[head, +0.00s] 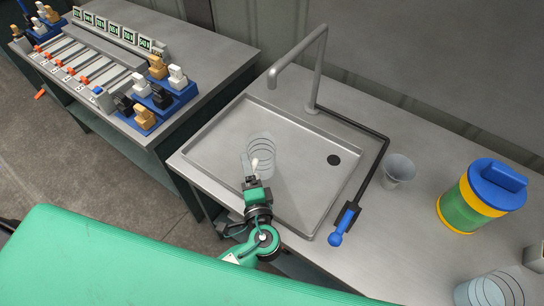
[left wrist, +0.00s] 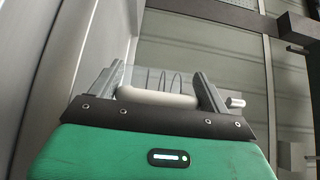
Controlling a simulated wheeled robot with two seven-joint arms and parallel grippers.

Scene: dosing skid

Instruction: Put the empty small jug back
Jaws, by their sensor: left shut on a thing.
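The small jug (head: 262,148) is clear with dark ring lines and a white handle. It is over the steel sink (head: 215,140), and no liquid shows in it. My left gripper (head: 256,168) is shut on the handle. In the left wrist view the white handle (left wrist: 158,97) lies between the two fingers (left wrist: 155,92), with the clear ringed wall (left wrist: 155,78) behind it. I cannot tell how far above the sink floor the jug is. My right gripper is in neither view.
A tall tap (head: 318,75) stands behind the sink. To its right are a translucent cup (head: 398,170), a blue-handled hose wand (head: 344,222), a green-yellow container with blue lid (head: 482,195) and a larger clear ringed vessel (head: 490,291). A bench with blue racks (head: 165,100) stands left.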

